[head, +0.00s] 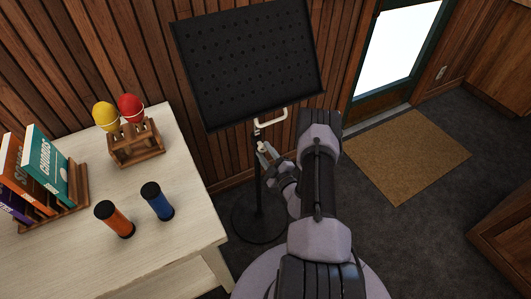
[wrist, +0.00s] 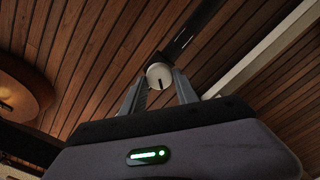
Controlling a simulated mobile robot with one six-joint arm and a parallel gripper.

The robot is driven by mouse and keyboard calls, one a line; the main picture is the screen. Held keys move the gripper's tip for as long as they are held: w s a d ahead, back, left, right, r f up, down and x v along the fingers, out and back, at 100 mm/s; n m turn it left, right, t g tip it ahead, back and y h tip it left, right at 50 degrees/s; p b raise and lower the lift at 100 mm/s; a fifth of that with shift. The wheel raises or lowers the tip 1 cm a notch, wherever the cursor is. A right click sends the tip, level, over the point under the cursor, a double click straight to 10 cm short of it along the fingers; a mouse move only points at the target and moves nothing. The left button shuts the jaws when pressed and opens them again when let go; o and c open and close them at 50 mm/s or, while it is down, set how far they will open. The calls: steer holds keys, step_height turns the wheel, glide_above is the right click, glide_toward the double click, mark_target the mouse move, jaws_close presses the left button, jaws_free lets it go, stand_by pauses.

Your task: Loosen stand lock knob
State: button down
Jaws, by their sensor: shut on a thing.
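The music stand has a black perforated desk (head: 250,62), a thin dark pole and a round black base (head: 259,218) on the floor. A pale handle (head: 271,119) sticks out below the desk. The lock knob (wrist: 159,76) is a small pale round cap with a dark line, on the dark pole (wrist: 190,35) in the wrist view. My gripper (wrist: 160,84) has a finger on either side of the knob and is shut on it. In the head view my gripper (head: 266,152) is at the pole below the desk, and my arm partly hides this area.
A pale table (head: 75,255) stands left of the stand, with an orange shaker (head: 114,219), a blue shaker (head: 157,201), a rack (head: 136,143) of maracas and several books (head: 48,165). A wood-panelled wall is behind. A brown mat (head: 405,155) lies on open floor at right.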

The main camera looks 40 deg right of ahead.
steer(key=n, duration=0.4)
steer(key=shift+n, duration=0.3)
steer(key=n, duration=0.4)
steer(key=shift+w+f+n, duration=0.1)
steer(key=shift+n, duration=0.3)
steer(key=c, duration=0.9)
jaws_free()
steer(key=shift+c, duration=0.2)
steer(key=shift+f, duration=0.1)
